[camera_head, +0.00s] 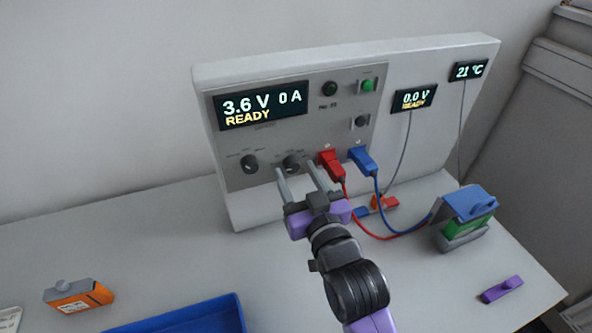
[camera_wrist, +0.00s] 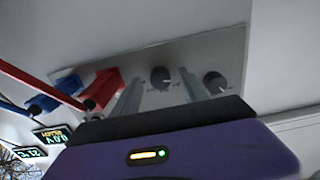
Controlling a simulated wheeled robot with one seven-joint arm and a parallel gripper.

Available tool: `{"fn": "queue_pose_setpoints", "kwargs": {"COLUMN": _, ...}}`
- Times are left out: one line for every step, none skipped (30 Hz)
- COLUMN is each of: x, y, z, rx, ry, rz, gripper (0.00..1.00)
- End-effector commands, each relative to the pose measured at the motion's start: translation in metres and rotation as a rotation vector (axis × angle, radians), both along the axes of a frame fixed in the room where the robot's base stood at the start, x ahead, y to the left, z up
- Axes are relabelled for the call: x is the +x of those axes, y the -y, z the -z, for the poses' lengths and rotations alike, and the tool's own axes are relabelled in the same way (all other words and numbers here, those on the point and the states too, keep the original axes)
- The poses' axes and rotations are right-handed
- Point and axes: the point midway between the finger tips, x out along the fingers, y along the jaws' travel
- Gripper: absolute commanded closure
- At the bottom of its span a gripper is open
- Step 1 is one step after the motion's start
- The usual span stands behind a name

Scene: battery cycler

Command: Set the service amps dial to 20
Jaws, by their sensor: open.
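The cycler panel (camera_head: 300,125) has two dark round dials low on its face, a left dial (camera_head: 249,164) and a right dial (camera_head: 291,164). Their labels are too small to read, so I cannot tell which is the service amps dial. The display (camera_head: 262,105) reads 3.6 V, 0 A, READY. My gripper (camera_head: 297,169) is open and empty, pointing at the panel with its fingers to either side of the right dial. In the wrist view this right dial (camera_wrist: 160,78) shows between the fingers, and the left dial (camera_wrist: 215,83) lies outside them. Contact is not visible.
A red plug (camera_head: 331,163) and a blue plug (camera_head: 363,160) sit close right of the right dial. Their cables run to a battery holder (camera_head: 466,215). A blue tray (camera_head: 190,316) and an orange battery pack (camera_head: 78,298) are at front left.

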Motion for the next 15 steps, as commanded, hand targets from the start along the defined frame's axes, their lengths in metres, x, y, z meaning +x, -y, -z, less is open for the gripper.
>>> {"fn": "queue_pose_setpoints", "kwargs": {"x": 0.0031, "y": -0.0010, "z": -0.0011, "rx": 0.000, "ry": 0.001, "rz": 0.000, "gripper": 0.49}}
{"fn": "queue_pose_setpoints", "kwargs": {"x": 0.0042, "y": -0.0013, "z": -0.0008, "rx": 0.000, "ry": 0.001, "rz": 0.000, "gripper": 0.49}}
{"fn": "queue_pose_setpoints", "kwargs": {"x": 0.0052, "y": -0.0016, "z": -0.0003, "rx": -0.001, "ry": 0.001, "rz": 0.000, "gripper": 0.49}}
{"fn": "queue_pose_setpoints", "kwargs": {"x": 0.0056, "y": -0.0017, "z": -0.0001, "rx": -0.001, "ry": 0.000, "rz": 0.000, "gripper": 0.49}}
{"fn": "queue_pose_setpoints", "kwargs": {"x": 0.0059, "y": -0.0019, "z": 0.0001, "rx": -0.001, "ry": 0.000, "rz": 0.000, "gripper": 0.49}}
{"fn": "queue_pose_setpoints", "kwargs": {"x": 0.0060, "y": -0.0019, "z": 0.0002, "rx": -0.001, "ry": 0.000, "rz": 0.000, "gripper": 0.49}}
{"fn": "queue_pose_setpoints", "kwargs": {"x": 0.0060, "y": -0.0019, "z": 0.0002, "rx": -0.001, "ry": 0.000, "rz": 0.000, "gripper": 0.49}}
{"fn": "queue_pose_setpoints", "kwargs": {"x": 0.0059, "y": -0.0019, "z": 0.0002, "rx": -0.001, "ry": 0.000, "rz": 0.000, "gripper": 0.49}}
{"fn": "queue_pose_setpoints", "kwargs": {"x": 0.0058, "y": -0.0019, "z": 0.0002, "rx": -0.001, "ry": 0.001, "rz": 0.000, "gripper": 0.49}}
{"fn": "queue_pose_setpoints", "kwargs": {"x": 0.0058, "y": -0.0019, "z": 0.0002, "rx": -0.001, "ry": 0.001, "rz": 0.000, "gripper": 0.49}}
{"fn": "queue_pose_setpoints", "kwargs": {"x": 0.0058, "y": -0.0020, "z": 0.0001, "rx": -0.001, "ry": 0.001, "rz": 0.000, "gripper": 0.51}}
{"fn": "queue_pose_setpoints", "kwargs": {"x": 0.0057, "y": -0.0019, "z": 0.0001, "rx": -0.001, "ry": 0.001, "rz": -0.001, "gripper": 0.58}}
{"fn": "queue_pose_setpoints", "kwargs": {"x": 0.0057, "y": -0.0019, "z": 0.0001, "rx": -0.001, "ry": 0.001, "rz": -0.001, "gripper": 0.64}}
{"fn": "queue_pose_setpoints", "kwargs": {"x": 0.0057, "y": -0.0019, "z": 0.0001, "rx": -0.001, "ry": 0.001, "rz": -0.001, "gripper": 0.70}}
{"fn": "queue_pose_setpoints", "kwargs": {"x": 0.0056, "y": -0.0019, "z": 0.0001, "rx": 0.000, "ry": 0.001, "rz": -0.001, "gripper": 0.78}}
